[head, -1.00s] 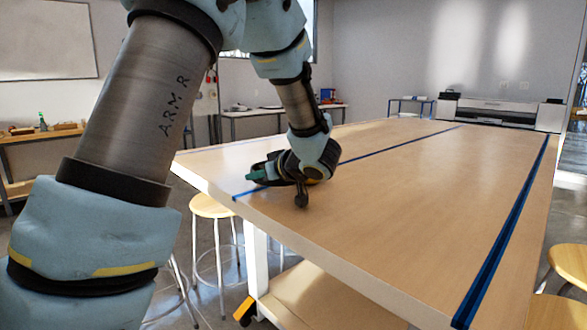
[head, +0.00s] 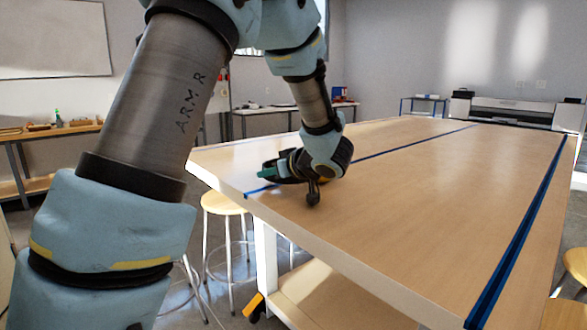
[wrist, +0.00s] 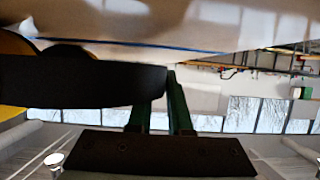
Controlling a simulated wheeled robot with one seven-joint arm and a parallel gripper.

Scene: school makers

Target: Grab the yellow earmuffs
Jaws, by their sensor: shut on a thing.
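The yellow earmuffs show in the wrist view as a wide black band (wrist: 80,82) with a yellow part (wrist: 14,44) at the left edge. My gripper (wrist: 162,98) has its green fingers shut on the right end of the black band. In the head view my gripper (head: 267,171) is low over the near left part of the wooden table (head: 420,200). There the earmuffs are mostly hidden by my wrist, and I cannot tell whether they touch the tabletop.
The tabletop is otherwise clear, with blue stripes (head: 520,235) along it. A stool (head: 222,203) stands by the table's left side, and more stools (head: 577,263) stand at right. A large printer (head: 512,112) stands beyond the far end.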

